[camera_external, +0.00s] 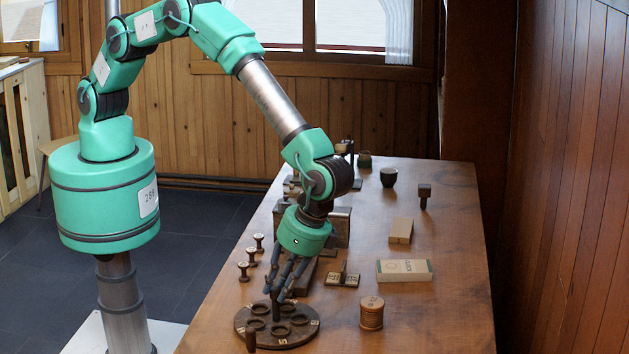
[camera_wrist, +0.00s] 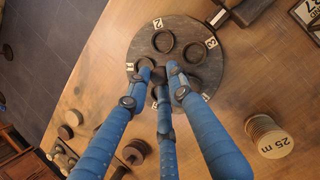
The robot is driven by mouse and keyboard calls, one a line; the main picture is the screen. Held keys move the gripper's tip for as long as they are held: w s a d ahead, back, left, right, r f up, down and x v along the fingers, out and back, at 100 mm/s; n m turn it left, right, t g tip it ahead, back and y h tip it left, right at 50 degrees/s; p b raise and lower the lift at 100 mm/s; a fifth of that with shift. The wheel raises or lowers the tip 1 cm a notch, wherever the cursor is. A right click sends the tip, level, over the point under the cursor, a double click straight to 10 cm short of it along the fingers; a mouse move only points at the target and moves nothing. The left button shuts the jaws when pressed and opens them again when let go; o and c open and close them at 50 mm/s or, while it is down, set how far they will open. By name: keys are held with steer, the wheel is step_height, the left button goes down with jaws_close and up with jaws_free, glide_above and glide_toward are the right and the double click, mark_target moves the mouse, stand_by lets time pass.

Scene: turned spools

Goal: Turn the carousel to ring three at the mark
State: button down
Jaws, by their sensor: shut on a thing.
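The carousel (camera_external: 310,329) is a round dark wooden disc with several ring-shaped seats, lying at the table's near left. It also shows in the wrist view (camera_wrist: 184,30), where number tags 1, 2 and 3 stand by rings along its left and upper rim; the ring tagged 3 (camera_wrist: 195,53) is at the upper right. My gripper (camera_external: 276,296) points down over the disc, its fingers closed around the upright post at the middle. The fingers hide much of the post and the disc's lower part in the wrist view. A dark upright peg (camera_external: 250,340) stands at the front left rim; whether it is the mark, I cannot tell.
A large thread spool (camera_external: 371,313) stands right of the carousel. Several small spools (camera_external: 251,257) line the left table edge. A pale box (camera_external: 404,270), a wooden block (camera_external: 401,230) and a dark cup (camera_external: 388,177) stand farther back. The right front of the table is clear.

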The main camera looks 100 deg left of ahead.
steer(key=n, duration=0.2)
steer(key=n+h, duration=0.1)
steer(key=shift+s+a+f, duration=0.1)
steer(key=shift+s+a, duration=0.15)
steer(key=shift+s+f, duration=0.15)
steer(key=c, duration=1.6)
jaws_free()
steer(key=shift+s, duration=0.1)
steer(key=shift+w, duration=0.2)
steer(key=shift+r, duration=0.25)
steer(key=shift+w+d, duration=0.1)
steer(key=shift+w+r, duration=0.1)
steer(key=shift+r, duration=0.1)
steer(key=v, duration=1.1)
steer(key=shift+a+r, duration=0.1)
steer(key=shift+a, duration=0.1)
